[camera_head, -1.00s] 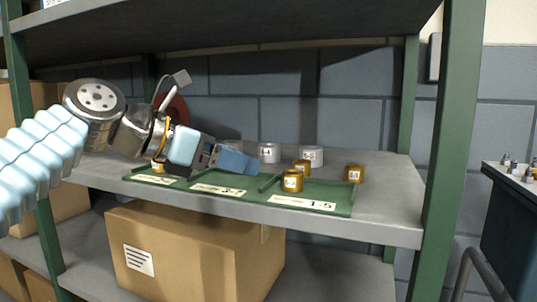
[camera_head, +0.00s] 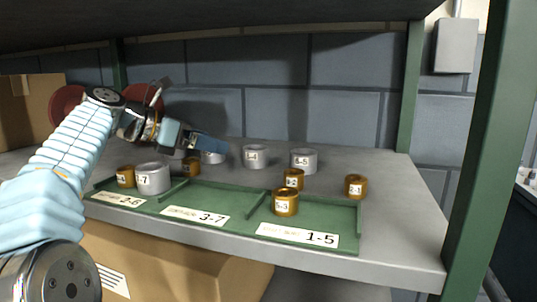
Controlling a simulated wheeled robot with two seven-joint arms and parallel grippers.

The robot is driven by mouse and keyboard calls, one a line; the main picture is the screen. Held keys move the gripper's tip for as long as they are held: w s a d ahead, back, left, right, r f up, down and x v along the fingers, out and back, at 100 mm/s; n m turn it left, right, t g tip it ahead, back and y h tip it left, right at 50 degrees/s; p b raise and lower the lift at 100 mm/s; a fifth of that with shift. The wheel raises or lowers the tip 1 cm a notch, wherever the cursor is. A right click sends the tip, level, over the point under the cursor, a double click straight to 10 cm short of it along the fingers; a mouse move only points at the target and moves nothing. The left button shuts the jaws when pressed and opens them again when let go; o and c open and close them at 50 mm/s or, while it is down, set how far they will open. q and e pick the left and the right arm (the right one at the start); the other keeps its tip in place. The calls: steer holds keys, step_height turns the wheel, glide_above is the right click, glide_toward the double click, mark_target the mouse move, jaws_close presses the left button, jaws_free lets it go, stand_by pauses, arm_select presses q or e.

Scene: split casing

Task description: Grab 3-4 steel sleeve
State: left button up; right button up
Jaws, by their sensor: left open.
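Several grey steel sleeves stand on the shelf. One (camera_head: 256,157) stands behind the tray's middle; its small label seems to end in 4, but I cannot read it surely. Another steel sleeve (camera_head: 304,161), labelled 4-5, stands to its right. A third steel sleeve (camera_head: 213,158) is partly hidden behind my left gripper (camera_head: 219,146). A larger steel sleeve (camera_head: 153,179), its label ending in 7, is in the tray's left compartment. My left gripper is open and empty, its blue fingers pointing right, left of the sleeve with the unclear label. My right gripper is not in view.
The green tray (camera_head: 240,204) at the shelf's front has compartments labelled 3-7, 1-5 and a blurred one. Brass sleeves stand at the left (camera_head: 125,177), behind the divider (camera_head: 191,167), in the right compartment (camera_head: 285,203), behind it (camera_head: 293,179) and at right (camera_head: 356,187). A green post (camera_head: 484,150) bounds the right.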

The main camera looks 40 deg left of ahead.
mark_target(245, 151)
arm_select(q)
steer(key=x, duration=1.1)
steer(key=shift+w+d+f+b, duration=0.15)
steer(key=shift+w+f+b, duration=0.05)
steer(key=shift+w+b, duration=0.15)
steer(key=shift+s, duration=0.1)
steer(key=c, duration=1.6)
